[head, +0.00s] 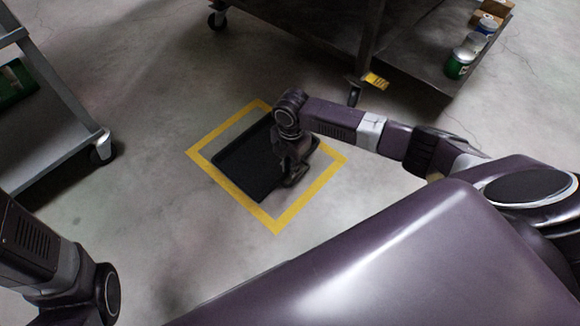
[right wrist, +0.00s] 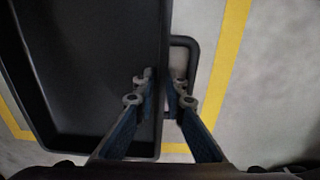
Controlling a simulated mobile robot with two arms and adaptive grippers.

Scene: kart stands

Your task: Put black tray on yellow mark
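The black tray (head: 248,165) lies within the square yellow mark (head: 230,187) on the floor, nearer its left side. In the right wrist view the tray (right wrist: 100,60) shows a side handle (right wrist: 193,58). My right gripper (head: 293,172) is at the tray's right side in the head view. In the right wrist view its fingers (right wrist: 162,92) are close on both sides of the tray's wall, beside the handle, and look shut on it. Whether the tray rests fully on the floor is unclear. My left arm shows at lower left; its gripper is out of view.
A grey cart (head: 70,95) on wheels stands at the left. A dark wheeled stand (head: 310,35) with cans (head: 460,62) and a small box (head: 492,10) is at the top right. The floor left of the mark is clear.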

